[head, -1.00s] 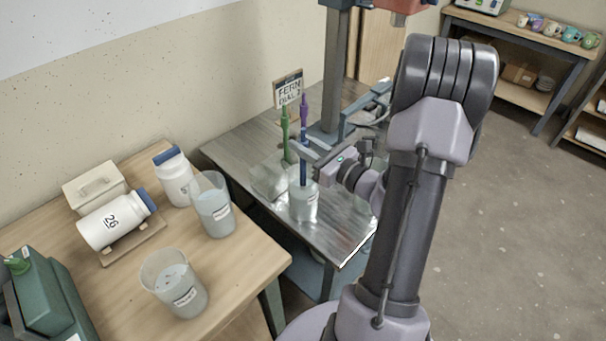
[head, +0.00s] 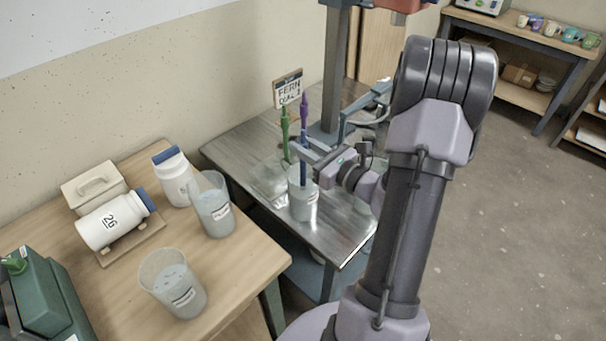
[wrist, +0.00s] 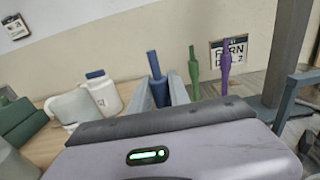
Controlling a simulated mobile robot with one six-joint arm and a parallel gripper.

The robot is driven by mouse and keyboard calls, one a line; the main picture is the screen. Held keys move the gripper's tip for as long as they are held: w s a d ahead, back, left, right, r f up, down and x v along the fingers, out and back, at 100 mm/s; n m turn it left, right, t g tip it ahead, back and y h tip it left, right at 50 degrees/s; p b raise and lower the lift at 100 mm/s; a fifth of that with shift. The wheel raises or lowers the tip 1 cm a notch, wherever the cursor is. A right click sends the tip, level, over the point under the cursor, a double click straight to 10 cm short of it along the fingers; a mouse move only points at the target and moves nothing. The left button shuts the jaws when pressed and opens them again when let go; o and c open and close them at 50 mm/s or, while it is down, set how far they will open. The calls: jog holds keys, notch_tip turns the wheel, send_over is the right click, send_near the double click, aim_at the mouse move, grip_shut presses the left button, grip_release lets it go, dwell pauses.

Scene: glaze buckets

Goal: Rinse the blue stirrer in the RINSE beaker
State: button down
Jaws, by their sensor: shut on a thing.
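My gripper (head: 308,158) is shut on the blue stirrer (head: 303,174), which it holds upright. In the wrist view the stirrer's blue top (wrist: 153,64) stands up between the two fingers. Its lower end reaches into or behind the rim of a labelled beaker (head: 303,206) on the metal table; I cannot tell which. Two more labelled beakers with pale liquid stand on the wooden table, one at the back (head: 214,214) and one in front (head: 178,290). The labels are too small to read, so I cannot tell which is RINSE.
A green stirrer (head: 285,130) and a purple stirrer (head: 304,107) stand close behind my gripper, near a sign (head: 288,89). A grey column (head: 336,70) rises beside them. White jars (head: 108,222) and a green box (head: 45,295) are on the wooden table.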

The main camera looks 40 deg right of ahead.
jog(key=shift+r, duration=0.15)
notch_tip(320, 180, down, 3)
jog(key=b, duration=0.2)
jog(key=shift+r+b, duration=0.15)
jog(key=shift+b, duration=0.15)
jog(key=shift+r, duration=0.2)
notch_tip(320, 180, up, 16)
jog(key=p, duration=1.3)
jog(key=shift+r, duration=0.1)
dwell(0.8)
notch_tip(320, 180, up, 4)
jog(key=p, duration=0.3)
jog(key=shift+p, duration=0.35)
